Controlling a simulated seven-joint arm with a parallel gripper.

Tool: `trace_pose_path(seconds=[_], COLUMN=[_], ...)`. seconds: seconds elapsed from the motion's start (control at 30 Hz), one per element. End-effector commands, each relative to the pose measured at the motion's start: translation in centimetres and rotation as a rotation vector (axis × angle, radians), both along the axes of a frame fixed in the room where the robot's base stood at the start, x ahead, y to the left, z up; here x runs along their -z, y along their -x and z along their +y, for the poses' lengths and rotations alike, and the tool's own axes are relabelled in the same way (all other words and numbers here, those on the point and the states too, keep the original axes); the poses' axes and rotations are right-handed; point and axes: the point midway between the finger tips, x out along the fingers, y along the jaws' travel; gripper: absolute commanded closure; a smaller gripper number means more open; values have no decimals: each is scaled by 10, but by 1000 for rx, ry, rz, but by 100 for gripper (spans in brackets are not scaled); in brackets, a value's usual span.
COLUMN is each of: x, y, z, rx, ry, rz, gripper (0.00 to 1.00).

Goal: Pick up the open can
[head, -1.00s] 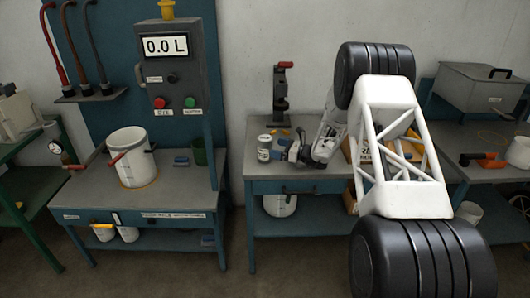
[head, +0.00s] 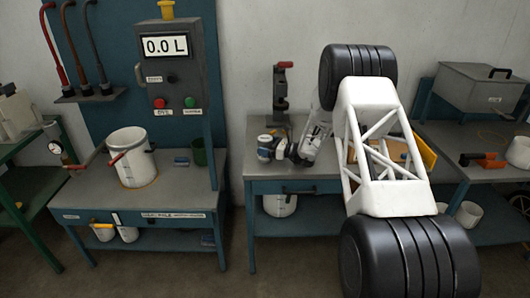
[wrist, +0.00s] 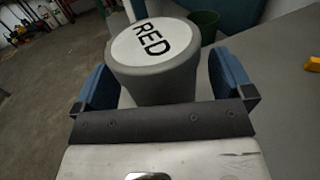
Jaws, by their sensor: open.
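A small pale can (head: 264,140) stands near the left front of the middle bench, partly hidden by my gripper. In the wrist view the grey can (wrist: 155,80) shows a round white end marked RED. I cannot tell whether this is the open can, as no opening shows. My gripper (head: 277,150) is open at the can. In the wrist view its two blue fingers (wrist: 160,88) lie on either side of the can, with a visible gap on each side.
A dark upright tool with a red top (head: 281,90) stands behind the can on the bench (head: 302,186). A yellow-edged box (head: 424,152) is at the right, partly behind my arm. A green cup (head: 198,152) stands on the left bench.

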Motion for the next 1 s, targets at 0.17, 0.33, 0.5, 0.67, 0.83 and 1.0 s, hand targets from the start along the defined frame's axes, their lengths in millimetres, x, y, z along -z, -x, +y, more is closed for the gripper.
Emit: trace_pose_path(seconds=[0.17, 0.33, 0.5, 0.67, 0.83, 1.0], x=[0, 0, 0, 0, 0, 0], y=[-3, -4, -3, -3, -3, -4], z=[8, 8, 8, 8, 8, 8], rx=[0, 0, 0, 0, 0, 0], ry=[0, 0, 0, 0, 0, 0], rz=[0, 0, 0, 0, 0, 0], gripper=[1, 1, 1, 1, 23, 49])
